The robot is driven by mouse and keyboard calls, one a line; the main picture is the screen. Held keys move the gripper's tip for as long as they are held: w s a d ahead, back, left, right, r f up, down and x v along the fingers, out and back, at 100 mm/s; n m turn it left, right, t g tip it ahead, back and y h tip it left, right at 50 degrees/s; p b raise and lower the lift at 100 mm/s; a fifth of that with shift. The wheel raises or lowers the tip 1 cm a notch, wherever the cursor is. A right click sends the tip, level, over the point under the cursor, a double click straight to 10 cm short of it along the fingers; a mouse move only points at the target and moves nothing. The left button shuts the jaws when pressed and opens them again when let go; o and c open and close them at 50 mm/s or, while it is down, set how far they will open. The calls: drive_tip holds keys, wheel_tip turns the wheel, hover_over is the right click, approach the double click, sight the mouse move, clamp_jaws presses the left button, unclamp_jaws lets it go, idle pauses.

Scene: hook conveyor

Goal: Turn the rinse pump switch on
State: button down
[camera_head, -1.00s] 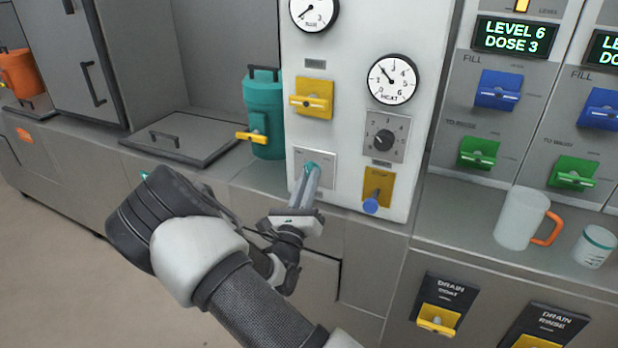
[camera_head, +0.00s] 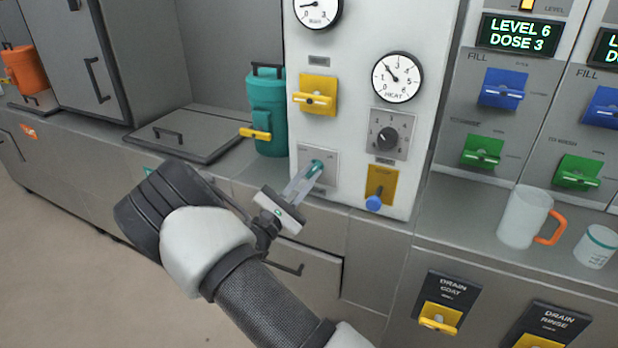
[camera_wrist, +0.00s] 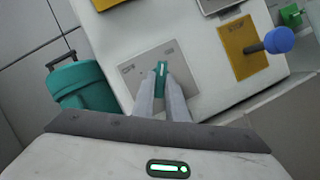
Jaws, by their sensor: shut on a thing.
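The switch is a small teal lever (camera_head: 318,165) on a grey plate (camera_head: 330,181) at the lower left of the white panel. I cannot read the plate's label. My gripper (camera_head: 313,170) is shut on the lever, one finger on each side. In the wrist view the teal lever (camera_wrist: 162,79) stands between the fingertips (camera_wrist: 162,84), tilted relative to the edges of its grey plate (camera_wrist: 139,80). The fingers hide part of the lever.
A yellow switch (camera_head: 317,97) sits above, and a blue-knobbed lever on a yellow plate (camera_head: 381,184) to the right. A grey dial (camera_head: 388,138) is above that. A teal canister (camera_head: 267,110) stands close on the left. A mug (camera_head: 524,218) is on the ledge at right.

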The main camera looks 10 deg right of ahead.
drive_tip(key=shift+m+g, duration=0.7)
drive_tip(key=shift+m, duration=0.8)
drive_tip(key=shift+r, duration=0.1)
drive_tip(key=c, duration=1.8)
unclamp_jaws()
drive_tip(key=shift+o, duration=0.2)
drive_tip(key=shift+a, duration=0.15)
drive_tip(key=p+v, duration=0.1)
drive_tip(key=v, duration=1.6)
drive_tip(key=shift+a+f, duration=0.15)
drive_tip(key=shift+f, duration=0.05)
